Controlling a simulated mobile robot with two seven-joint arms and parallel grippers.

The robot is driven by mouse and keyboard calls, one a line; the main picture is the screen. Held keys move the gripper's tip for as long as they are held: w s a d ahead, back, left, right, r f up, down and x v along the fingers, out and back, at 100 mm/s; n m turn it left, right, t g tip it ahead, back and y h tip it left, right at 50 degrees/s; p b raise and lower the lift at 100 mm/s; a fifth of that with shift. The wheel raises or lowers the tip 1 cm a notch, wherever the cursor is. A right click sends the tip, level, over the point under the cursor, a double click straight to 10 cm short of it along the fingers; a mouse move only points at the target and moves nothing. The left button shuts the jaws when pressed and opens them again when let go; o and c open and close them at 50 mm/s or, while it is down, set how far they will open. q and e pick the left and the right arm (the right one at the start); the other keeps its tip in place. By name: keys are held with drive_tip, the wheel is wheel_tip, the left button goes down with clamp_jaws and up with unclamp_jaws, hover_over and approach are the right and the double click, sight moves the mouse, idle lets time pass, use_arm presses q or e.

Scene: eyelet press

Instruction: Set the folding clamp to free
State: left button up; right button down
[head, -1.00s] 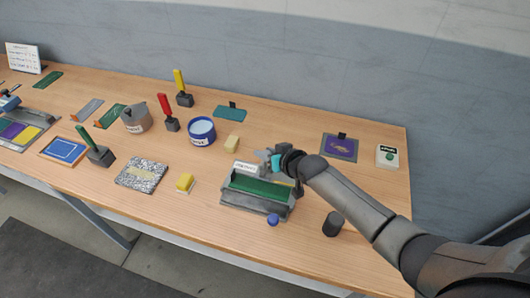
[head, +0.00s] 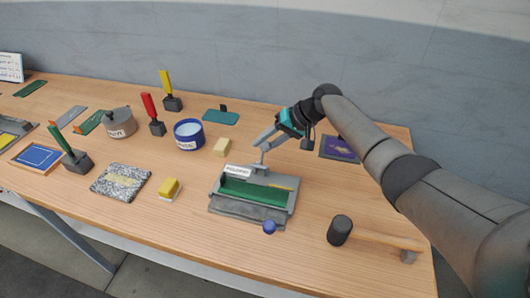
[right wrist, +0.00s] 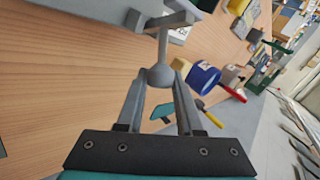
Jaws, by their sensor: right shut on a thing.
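The folding clamp (head: 248,213) is a grey frame with a green panel inside and a white label (head: 237,171) at its back left. A thin grey lever (head: 260,158) stands up at its back edge. My right gripper (head: 262,144) is above that back edge, shut on the lever's top. In the right wrist view, the fingers (right wrist: 160,90) close around the lever's round grey knob (right wrist: 161,76), and its stem runs to the clamp's grey body (right wrist: 100,12). My left gripper is not in view.
A blue ball (head: 269,227) sits at the clamp's front right corner. A mallet (head: 340,230) lies to the right. The table's front edge is close.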

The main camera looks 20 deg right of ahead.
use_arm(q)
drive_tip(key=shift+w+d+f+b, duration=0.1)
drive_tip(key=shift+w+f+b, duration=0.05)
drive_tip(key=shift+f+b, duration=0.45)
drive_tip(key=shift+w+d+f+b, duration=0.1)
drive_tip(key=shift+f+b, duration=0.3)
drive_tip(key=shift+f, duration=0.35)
use_arm(e)
drive_tip(key=shift+w+d+f+m+g+y, duration=0.2)
drive_tip(key=shift+f+m+g+y, duration=0.1)
drive_tip(key=shift+f+g, duration=0.25)
drive_tip(key=shift+r, duration=0.1)
drive_tip(key=c, duration=0.5)
unclamp_jaws()
drive_tip(key=shift+c, duration=0.2)
drive_tip(key=shift+w+r, duration=0.1)
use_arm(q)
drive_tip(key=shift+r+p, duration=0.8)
use_arm(e)
drive_tip(key=v, duration=1.5)
